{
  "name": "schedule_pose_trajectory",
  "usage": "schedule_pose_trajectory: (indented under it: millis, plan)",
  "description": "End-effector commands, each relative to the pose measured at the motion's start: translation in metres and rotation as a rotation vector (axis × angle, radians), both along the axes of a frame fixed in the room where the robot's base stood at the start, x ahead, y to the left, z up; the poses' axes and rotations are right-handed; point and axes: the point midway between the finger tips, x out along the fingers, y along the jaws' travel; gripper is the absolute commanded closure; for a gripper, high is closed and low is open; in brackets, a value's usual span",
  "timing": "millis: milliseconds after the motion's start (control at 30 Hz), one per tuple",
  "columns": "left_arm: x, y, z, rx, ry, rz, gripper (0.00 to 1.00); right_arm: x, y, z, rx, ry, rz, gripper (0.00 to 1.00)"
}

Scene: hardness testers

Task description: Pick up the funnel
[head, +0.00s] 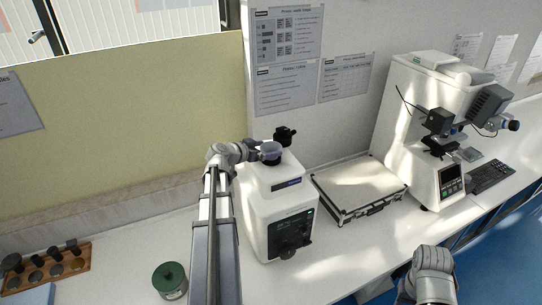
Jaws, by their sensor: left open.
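A small black piece (285,136), which seems to be the funnel, stands on top of the white tester (285,205) in the middle of the head view. Its lower part is partly hidden and its shape is too small to make out fully. My left gripper (271,153) is open, just in front and to the left of the black piece, above the tester's top. I cannot tell whether it touches it. My right arm shows at the lower right, but its fingers are not seen.
A silver-edged case (360,190) lies right of the tester, with a larger white tester (425,120) and a keyboard (490,176) beyond. A green-topped round tin (170,280) and a wooden rack (45,268) stand at the left. The wall is close behind.

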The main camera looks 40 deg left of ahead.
Motion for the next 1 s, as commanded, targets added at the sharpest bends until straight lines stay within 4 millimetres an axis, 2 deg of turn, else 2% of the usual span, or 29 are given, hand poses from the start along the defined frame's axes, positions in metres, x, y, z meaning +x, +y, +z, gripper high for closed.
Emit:
schedule_pose_trajectory:
  millis: [33,167,400,900,1000]
  plan:
    - [0.010,0.000,-0.008,0.001,0.000,-0.004,0.00,0.000,0.000,-0.008,0.000,0.000,0.000,0.50]
    - [0.023,-0.001,-0.012,0.002,0.001,-0.002,0.00,0.000,0.000,-0.012,0.000,0.000,0.002,0.50]
    - [0.024,-0.002,-0.011,0.000,0.001,0.000,0.01,0.000,0.000,-0.011,-0.001,0.000,0.002,0.50]
    - [0.024,-0.002,-0.011,0.001,0.001,0.000,0.57,0.000,0.000,-0.011,0.000,0.000,0.002,0.50]
    - [0.024,-0.002,-0.011,0.001,0.001,0.000,0.59,0.000,0.000,-0.011,0.000,0.000,0.002,0.50]
